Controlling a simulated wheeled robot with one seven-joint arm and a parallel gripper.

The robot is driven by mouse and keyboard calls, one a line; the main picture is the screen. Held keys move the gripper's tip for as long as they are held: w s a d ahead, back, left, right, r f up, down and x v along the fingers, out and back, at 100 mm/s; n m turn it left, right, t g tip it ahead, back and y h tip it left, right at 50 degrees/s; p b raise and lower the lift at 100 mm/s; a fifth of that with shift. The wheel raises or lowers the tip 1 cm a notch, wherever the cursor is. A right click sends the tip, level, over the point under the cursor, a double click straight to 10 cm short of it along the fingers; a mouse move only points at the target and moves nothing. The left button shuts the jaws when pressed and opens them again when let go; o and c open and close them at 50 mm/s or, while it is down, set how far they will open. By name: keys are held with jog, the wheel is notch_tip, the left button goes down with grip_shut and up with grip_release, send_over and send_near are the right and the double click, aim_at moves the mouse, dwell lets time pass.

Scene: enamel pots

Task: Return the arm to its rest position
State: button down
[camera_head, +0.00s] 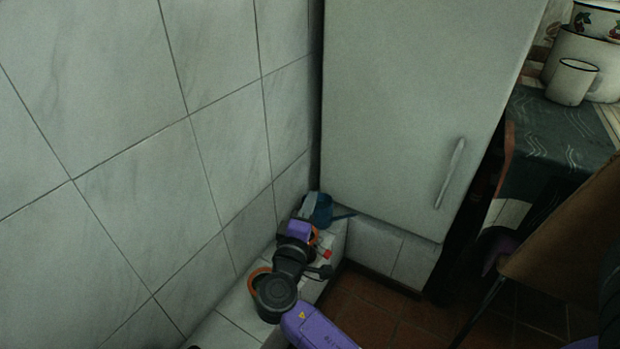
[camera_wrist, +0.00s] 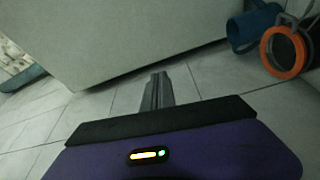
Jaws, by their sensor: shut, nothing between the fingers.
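My gripper (camera_wrist: 157,92) shows in the wrist view with its two dark fingers together and nothing between them. It is over pale tiles, below the lower edge of the white cabinet door. In the head view my purple and black arm (camera_head: 289,262) reaches over the tiled ledge at the foot of the wall. The fingers cannot be made out there.
The blue pot (camera_head: 320,209) also shows beyond my arm. The white cabinet door (camera_head: 415,110) and tiled wall (camera_head: 130,160) are close. A white mug (camera_head: 571,82) stands far right.

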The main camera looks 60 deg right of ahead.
jog(key=shift+r+p, duration=0.65)
jog(key=shift+r, duration=1.75)
jog(key=shift+w, duration=0.1)
jog(key=w+a+f+n+t+y, duration=0.2)
jog(key=w+a+f+t+y, duration=0.1)
jog(key=w+a+t+y, duration=0.3)
jog(key=s+a+f+t+y, duration=0.1)
jog(key=s+a+t+y, duration=0.2)
jog(key=a, duration=0.4)
jog(key=s+a+f+t+y, duration=0.1)
jog(key=s+a+f+y, duration=0.1)
jog(key=s+a+y, duration=0.3)
jog(key=s+a+r+m+y, duration=0.1)
jog(key=s+a, duration=0.2)
jog(key=s, duration=0.5)
jog(key=s+a+r+m+g+y, duration=0.15)
jog(key=s+a, duration=0.25)
jog(key=s, duration=0.5)
jog(key=s+a+r+m+t+y, duration=0.1)
jog(key=s+a+r+m, duration=0.15)
jog(key=s, duration=0.55)
notch_tip(320, 180, up, 26)
jog(key=n+p, duration=0.1)
jog(key=p, duration=2.6)
jog(key=shift+a+r, duration=0.15)
